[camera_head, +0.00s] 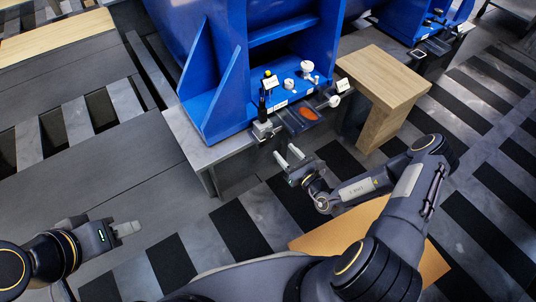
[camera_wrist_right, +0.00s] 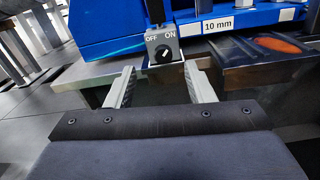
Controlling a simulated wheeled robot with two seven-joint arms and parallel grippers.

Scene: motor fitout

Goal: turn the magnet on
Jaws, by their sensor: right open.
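The magnet is a small grey block (camera_head: 263,130) with a black post above it, at the front edge of the bench. In the right wrist view its front face (camera_wrist_right: 152,40) carries the words OFF and ON above a black round knob (camera_wrist_right: 163,54). Which word the knob's mark points to is too small to tell. My right gripper (camera_head: 289,155) is open and empty, just in front of the magnet. In the right wrist view its two fingers (camera_wrist_right: 160,84) stand apart, either side of the knob and short of it. My left gripper (camera_head: 122,229) is at the lower left, away from the magnet.
A blue frame (camera_head: 225,75) stands behind the magnet. A tray with an orange patch (camera_head: 308,114) lies to its right, and a "10 mm" label (camera_wrist_right: 217,25) is on the blue edge. A wooden block (camera_head: 390,75) is further right. Striped floor lies in front.

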